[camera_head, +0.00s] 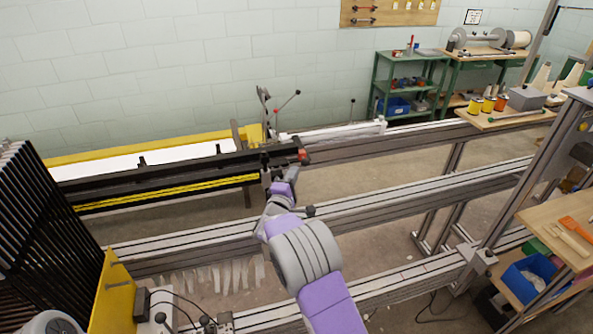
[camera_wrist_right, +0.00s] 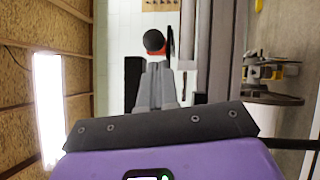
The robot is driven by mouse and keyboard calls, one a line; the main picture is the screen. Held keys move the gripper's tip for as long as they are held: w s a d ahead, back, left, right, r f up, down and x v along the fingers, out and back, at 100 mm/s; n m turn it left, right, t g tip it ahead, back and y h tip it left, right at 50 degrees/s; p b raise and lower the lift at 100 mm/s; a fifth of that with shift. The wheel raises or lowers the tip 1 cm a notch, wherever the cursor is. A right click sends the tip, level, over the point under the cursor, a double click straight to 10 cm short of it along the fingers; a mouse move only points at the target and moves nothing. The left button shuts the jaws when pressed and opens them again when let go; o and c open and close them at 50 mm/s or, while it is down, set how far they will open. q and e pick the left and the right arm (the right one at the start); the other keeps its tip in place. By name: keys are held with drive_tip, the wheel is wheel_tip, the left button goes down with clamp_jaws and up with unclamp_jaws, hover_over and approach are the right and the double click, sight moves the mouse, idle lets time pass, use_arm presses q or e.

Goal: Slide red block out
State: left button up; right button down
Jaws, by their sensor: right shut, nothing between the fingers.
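The red block (camera_head: 303,155) is a small red piece at the right end of a long black rail (camera_head: 215,164) in the head view. In the right wrist view a little red (camera_wrist_right: 170,45) shows beside a black round knob (camera_wrist_right: 154,40), just beyond the fingers; part of it is hidden. My right gripper (camera_head: 290,174) is close below the rail end in the head view. In the right wrist view its grey fingers (camera_wrist_right: 155,82) are together and empty, pointing toward the knob. I cannot tell whether they touch anything. My left gripper is not in view.
Long grey rails (camera_head: 390,200) run across below and right of the rail end. A yellow beam (camera_head: 120,153) lies behind. A rack of dark slats (camera_head: 40,215) stands at left. A wooden shelf with spools (camera_head: 505,115) is at right. Open floor shows between the rails.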

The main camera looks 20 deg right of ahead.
drive_tip(key=w+a+p+v, duration=0.1)
drive_tip(key=p+v, duration=0.1)
drive_tip(key=v, duration=0.9)
drive_tip(key=shift+s+a, duration=0.3)
drive_tip(key=shift+a, duration=0.1)
drive_tip(key=s+f+m+g+y, duration=0.3)
drive_tip(key=s+f+y, duration=0.2)
drive_tip(key=f, duration=0.8)
drive_tip(key=s+f+m+g+y, duration=0.3)
drive_tip(key=s+f+y, duration=0.1)
drive_tip(key=f, duration=0.8)
drive_tip(key=s+a+f+m+g+y, duration=0.2)
drive_tip(key=s+a+g, duration=0.1)
drive_tip(key=s, duration=0.5)
drive_tip(key=s+a+f+m+g+y, duration=0.3)
drive_tip(key=s, duration=0.5)
drive_tip(key=s+a+f+m+g+y, duration=0.2)
drive_tip(key=s+a+f+m, duration=0.1)
drive_tip(key=s, duration=0.5)
drive_tip(key=shift+g+y, duration=0.3)
drive_tip(key=shift+g, duration=0.1)
